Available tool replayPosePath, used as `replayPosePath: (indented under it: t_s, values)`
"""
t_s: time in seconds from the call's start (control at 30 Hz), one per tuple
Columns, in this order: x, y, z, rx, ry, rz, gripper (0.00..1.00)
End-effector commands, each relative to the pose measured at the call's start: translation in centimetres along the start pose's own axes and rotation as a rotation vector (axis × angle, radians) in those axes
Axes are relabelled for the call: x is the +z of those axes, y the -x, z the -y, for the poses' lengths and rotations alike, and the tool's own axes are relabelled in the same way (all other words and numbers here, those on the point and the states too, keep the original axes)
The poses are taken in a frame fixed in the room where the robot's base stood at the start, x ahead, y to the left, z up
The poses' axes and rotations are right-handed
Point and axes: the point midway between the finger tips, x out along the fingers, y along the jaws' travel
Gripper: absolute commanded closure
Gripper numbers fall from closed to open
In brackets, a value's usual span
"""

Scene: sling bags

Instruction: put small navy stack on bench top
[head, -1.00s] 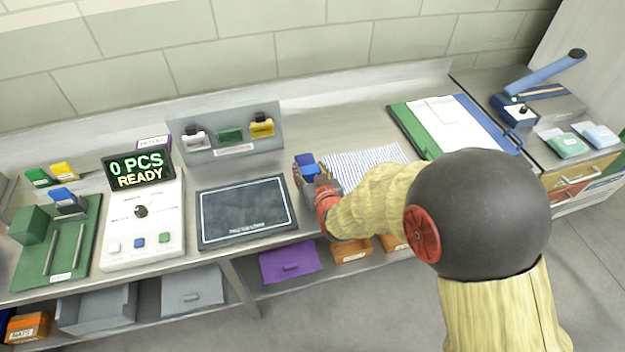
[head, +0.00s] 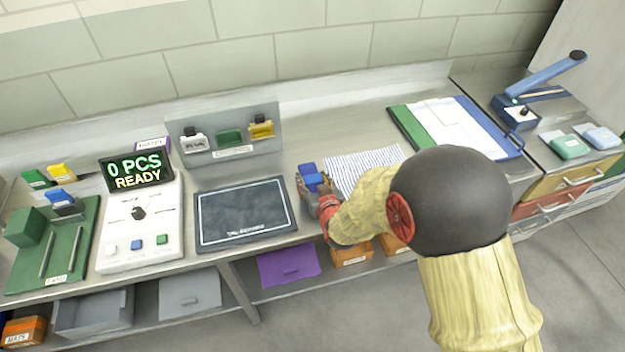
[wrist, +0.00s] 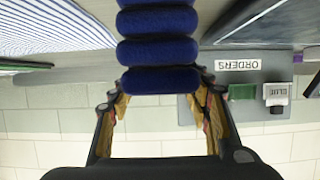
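The small navy stack (head: 313,178) shows as a blue block at the end of my arm in the head view. In the wrist view the stack (wrist: 158,50) is several soft dark-blue rolls one on another, between the two fingers. My gripper (head: 316,190) is closed on it, with a finger along each side (wrist: 158,95). The steel bench top (head: 335,120) is bare behind the stack. The stack is over the bench between the dark mat and the striped cloth; whether its underside touches the bench is hidden.
The dark mat (head: 245,213) lies left of my gripper and the striped cloth (head: 355,165) right of it. A grey rack labelled ORDERS (wrist: 237,65) stands behind. A counter reading 0 PCS READY (head: 138,170) is further left. A clipboard-like board (head: 455,128) lies right.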

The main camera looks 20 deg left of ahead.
Motion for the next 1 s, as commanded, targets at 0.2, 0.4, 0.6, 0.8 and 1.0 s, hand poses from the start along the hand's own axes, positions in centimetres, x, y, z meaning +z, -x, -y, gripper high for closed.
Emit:
replayPosePath:
  t_s: [0.2, 0.4, 0.6, 0.8, 1.0]
  values:
    - [-0.1, 0.0, 0.0, 0.0, 0.0, 0.0, 0.37]
    - [-0.1, 0.0, 0.0, 0.0, 0.0, -0.001, 0.35]
    - [-0.3, 0.1, 0.0, 0.0, 0.0, 0.0, 0.35]
    - [-0.5, 2.5, 0.0, 0.0, 0.0, -0.002, 0.35]
    - [-0.5, 6.7, 0.0, 0.0, 0.0, -0.001, 0.35]
